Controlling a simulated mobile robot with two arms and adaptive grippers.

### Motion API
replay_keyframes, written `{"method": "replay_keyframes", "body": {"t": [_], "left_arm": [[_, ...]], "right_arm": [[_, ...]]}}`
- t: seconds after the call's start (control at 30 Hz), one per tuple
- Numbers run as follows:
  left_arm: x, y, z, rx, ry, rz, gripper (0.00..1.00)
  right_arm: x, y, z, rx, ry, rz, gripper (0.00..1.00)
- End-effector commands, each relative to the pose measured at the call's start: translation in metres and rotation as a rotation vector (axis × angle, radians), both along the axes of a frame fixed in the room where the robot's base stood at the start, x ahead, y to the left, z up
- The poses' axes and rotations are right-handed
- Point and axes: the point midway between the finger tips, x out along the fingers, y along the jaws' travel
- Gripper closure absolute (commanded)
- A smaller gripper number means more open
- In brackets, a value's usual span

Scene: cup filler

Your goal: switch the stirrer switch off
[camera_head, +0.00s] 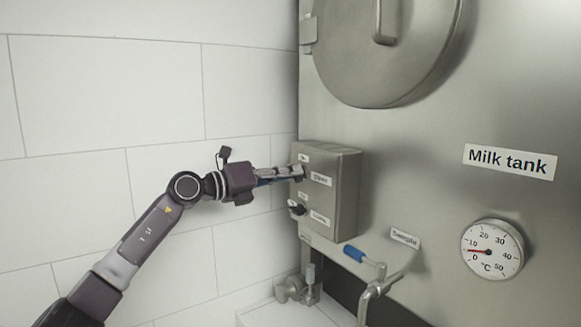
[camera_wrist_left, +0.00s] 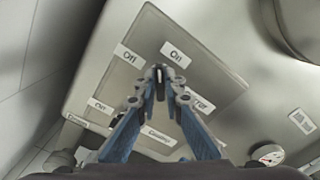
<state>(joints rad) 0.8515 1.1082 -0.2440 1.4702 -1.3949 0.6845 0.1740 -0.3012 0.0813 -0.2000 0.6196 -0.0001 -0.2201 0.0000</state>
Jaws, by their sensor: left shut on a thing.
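The stirrer switch (camera_wrist_left: 158,82) is a small dark knob on the front of a grey metal control box (camera_head: 343,200). In the left wrist view, "Off" and "On" labels stand to either side above it. My left gripper (camera_head: 297,172) reaches in from the left at the box's upper part, beside the "Stirrer" label (camera_head: 320,179). In the left wrist view its fingertips (camera_wrist_left: 158,76) are closed around the knob. The fingers hide most of the knob, so I cannot tell surely which label it points to. My right gripper is not in view.
A second black knob (camera_head: 296,208) sits lower on the box, near the "Cooling" label (camera_head: 319,217). The box is on the milk tank (camera_head: 450,110). A blue-handled tap (camera_head: 355,253) and a thermometer (camera_head: 492,249) are lower right. A white tiled wall (camera_head: 105,90) is at left.

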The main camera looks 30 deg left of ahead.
Motion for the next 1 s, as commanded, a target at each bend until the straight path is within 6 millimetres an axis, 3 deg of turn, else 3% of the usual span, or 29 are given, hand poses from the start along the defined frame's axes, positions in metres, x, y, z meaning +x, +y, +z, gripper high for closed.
{"method": "replay_keyframes", "body": {"t": [0.6, 1.0], "left_arm": [[0.001, 0.002, 0.002, -0.534, 0.224, 0.004, 1.0], [0.001, 0.003, -0.001, -0.772, 0.32, 0.003, 1.0]], "right_arm": [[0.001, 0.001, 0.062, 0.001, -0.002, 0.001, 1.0], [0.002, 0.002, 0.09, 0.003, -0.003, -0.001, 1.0]]}}
